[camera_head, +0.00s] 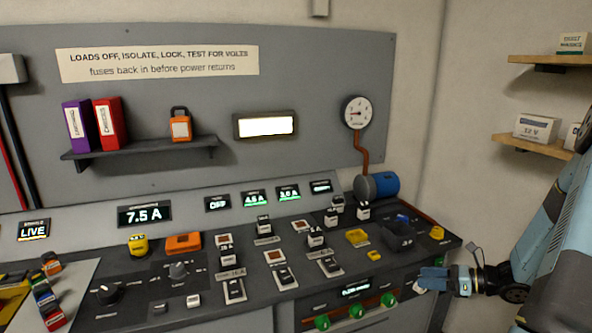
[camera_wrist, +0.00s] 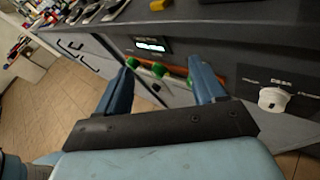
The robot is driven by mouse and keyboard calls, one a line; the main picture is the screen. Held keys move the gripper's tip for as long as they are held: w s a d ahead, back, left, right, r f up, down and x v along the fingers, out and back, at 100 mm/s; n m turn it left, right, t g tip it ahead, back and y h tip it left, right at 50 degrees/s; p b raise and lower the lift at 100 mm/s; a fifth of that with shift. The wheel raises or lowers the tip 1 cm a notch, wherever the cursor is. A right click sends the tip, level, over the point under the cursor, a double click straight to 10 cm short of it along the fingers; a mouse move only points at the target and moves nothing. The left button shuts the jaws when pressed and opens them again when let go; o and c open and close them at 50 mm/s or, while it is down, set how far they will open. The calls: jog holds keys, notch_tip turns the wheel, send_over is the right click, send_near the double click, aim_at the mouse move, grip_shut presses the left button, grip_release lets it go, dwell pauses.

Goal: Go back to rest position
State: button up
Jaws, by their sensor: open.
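My gripper (camera_head: 432,278) is at the front right of the console, by its front edge, with my light-blue arm reaching in from the right of the head view. In the wrist view my gripper (camera_wrist: 160,84) shows two blue fingers spread apart with nothing between them. Beyond the fingers is the console's front panel (camera_wrist: 222,30), with green knobs (camera_wrist: 160,70) on an orange-brown strip and a small lit display (camera_wrist: 150,45). A white knob (camera_wrist: 272,99) is to the right of the fingers. I cannot tell whether the fingers touch the panel.
The console top (camera_head: 205,262) carries switches, fuses and a yellow block (camera_head: 357,237). Wall shelves (camera_head: 535,146) with boxes are near my arm at right. Tiled floor (camera_wrist: 60,108) is open at left in the wrist view.

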jog(key=s+a+r+n+g+h, duration=0.35)
jog(key=a+r+n, duration=0.25)
jog(key=r+n, duration=0.25)
jog(key=s+a+r+n+g+h, duration=0.3)
jog(key=s+a+r+n, duration=0.3)
jog(key=r, duration=0.3)
jog(key=s+a+r+n+t+h, duration=0.2)
jog(key=s+r+n+t+h, duration=0.3)
jog(key=s+r+n, duration=0.7)
jog(key=shift+s+a+r+h, duration=0.25)
jog(key=shift+s+r+h, duration=0.25)
jog(key=shift+r+h, duration=0.35)
